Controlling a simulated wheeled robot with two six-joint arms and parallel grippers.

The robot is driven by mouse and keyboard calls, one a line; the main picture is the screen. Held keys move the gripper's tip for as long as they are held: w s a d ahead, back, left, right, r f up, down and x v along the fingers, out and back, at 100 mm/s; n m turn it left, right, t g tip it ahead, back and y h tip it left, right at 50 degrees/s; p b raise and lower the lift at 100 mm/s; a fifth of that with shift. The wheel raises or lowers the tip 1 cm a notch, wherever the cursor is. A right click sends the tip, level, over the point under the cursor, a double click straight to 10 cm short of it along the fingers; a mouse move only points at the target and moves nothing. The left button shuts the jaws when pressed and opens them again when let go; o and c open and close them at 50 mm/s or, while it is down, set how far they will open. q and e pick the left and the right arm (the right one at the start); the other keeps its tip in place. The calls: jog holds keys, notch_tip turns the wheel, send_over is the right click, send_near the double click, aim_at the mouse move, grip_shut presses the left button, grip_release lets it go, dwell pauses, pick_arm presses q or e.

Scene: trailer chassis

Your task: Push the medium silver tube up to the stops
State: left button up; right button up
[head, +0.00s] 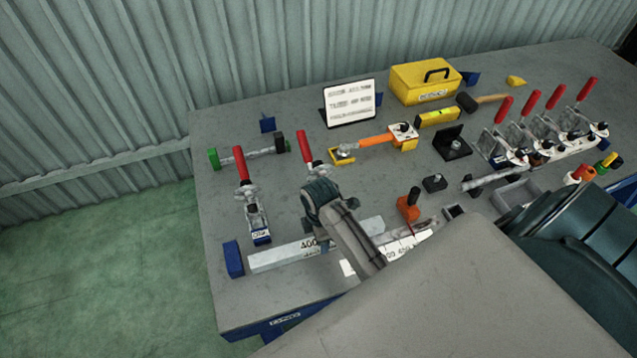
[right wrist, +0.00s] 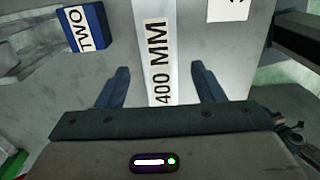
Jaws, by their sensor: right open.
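The silver tube (head: 283,254), square-sided and marked 400, lies along the near left part of the bench. In the right wrist view the tube (right wrist: 155,62) shows its 400 MM label and runs between the fingers of my right gripper (right wrist: 160,88). This gripper is open, with a finger on either side and a visible gap to the tube. In the head view my right wrist covers part of the tube and the fingers are hidden. A blue block (head: 233,258) stands by the tube's left end; I cannot tell whether they touch. My left gripper is not in view.
Red-handled clamps stand behind the tube (head: 256,215) and (head: 305,150), the nearer with a blue label block (right wrist: 85,27) reading TWO. An orange-handled tool (head: 409,205), a grey tray (head: 515,195) and a white sign (head: 349,103) are further right and back. Bare bench lies at the front left.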

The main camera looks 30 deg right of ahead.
aim_at(313, 243)
jog(key=shift+f+p, duration=0.3)
jog(key=shift+f, duration=1.65)
grip_shut()
jog(key=shift+w+a, duration=0.25)
jog(key=shift+a, duration=0.75)
grip_release()
jog(key=shift+r, duration=0.1)
